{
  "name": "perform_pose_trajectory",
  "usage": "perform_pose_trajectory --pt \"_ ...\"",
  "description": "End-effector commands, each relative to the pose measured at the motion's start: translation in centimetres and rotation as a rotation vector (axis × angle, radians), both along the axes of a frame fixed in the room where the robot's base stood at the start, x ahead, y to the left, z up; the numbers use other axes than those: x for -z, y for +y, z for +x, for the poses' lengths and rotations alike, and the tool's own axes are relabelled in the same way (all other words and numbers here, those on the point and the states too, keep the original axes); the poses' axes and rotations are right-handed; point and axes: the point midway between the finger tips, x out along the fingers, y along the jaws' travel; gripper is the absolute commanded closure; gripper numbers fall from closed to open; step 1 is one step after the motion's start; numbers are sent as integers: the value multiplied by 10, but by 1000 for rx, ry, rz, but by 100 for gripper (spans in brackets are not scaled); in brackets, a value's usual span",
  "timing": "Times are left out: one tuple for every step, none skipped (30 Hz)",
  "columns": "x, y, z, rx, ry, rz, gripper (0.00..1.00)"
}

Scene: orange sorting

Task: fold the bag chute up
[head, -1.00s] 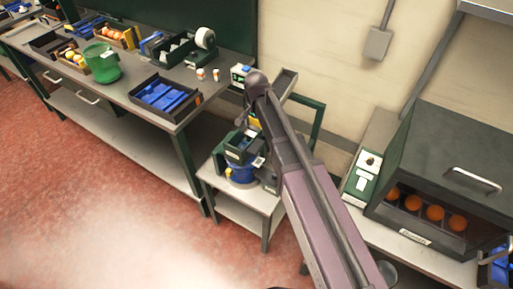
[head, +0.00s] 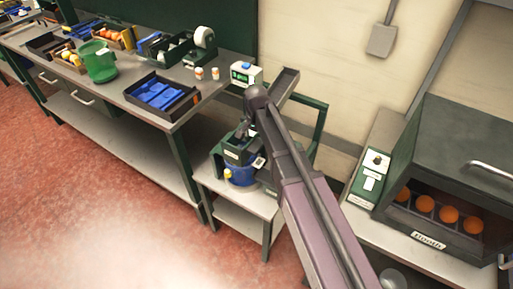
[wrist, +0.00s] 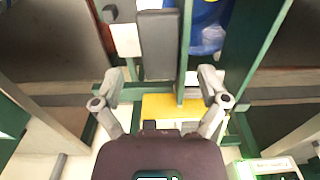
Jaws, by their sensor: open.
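The bag stand shows in the head view as a green frame (head: 318,128) over a blue bag or tub (head: 241,177) on a low table. I cannot tell for sure which part is the bag chute; a dark grey flap (wrist: 158,46) lies beyond my fingertips in the wrist view, and a grey trough (head: 285,86) slants behind my arm in the head view. My gripper (wrist: 160,82) is open and empty, its fingers either side of the flap's near end. A yellow part (wrist: 170,106) lies below, between the fingers. In the head view my arm hides part of the stand.
A long workbench (head: 128,77) at left carries a dark tray (head: 162,97) with blue pieces. A white and green box (head: 245,74) stands by the wall. At right, a dark cabinet (head: 455,150) holds oranges. Red floor is clear in front.

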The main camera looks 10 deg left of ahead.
Motion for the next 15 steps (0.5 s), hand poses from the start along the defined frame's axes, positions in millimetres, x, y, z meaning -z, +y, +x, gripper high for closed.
perform_pose_trajectory --pt "8 0 0 0 0 0 7" --pt "10 0 0 0 0 0 7" --pt "13 0 0 0 0 0 7" --pt "15 0 0 0 0 0 7" --pt "17 0 0 0 0 0 7" --pt "20 0 0 0 0 0 7" --pt "22 0 0 0 0 0 7" --pt "24 0 0 0 0 0 7" --pt "26 0 0 0 0 0 7" --pt "27 0 0 0 0 0 7" --pt "29 0 0 0 0 0 7" --pt "30 0 0 0 0 0 7" --pt "31 0 0 0 0 0 7" --pt "32 0 0 0 0 0 7" --pt "33 0 0 0 0 0 7"
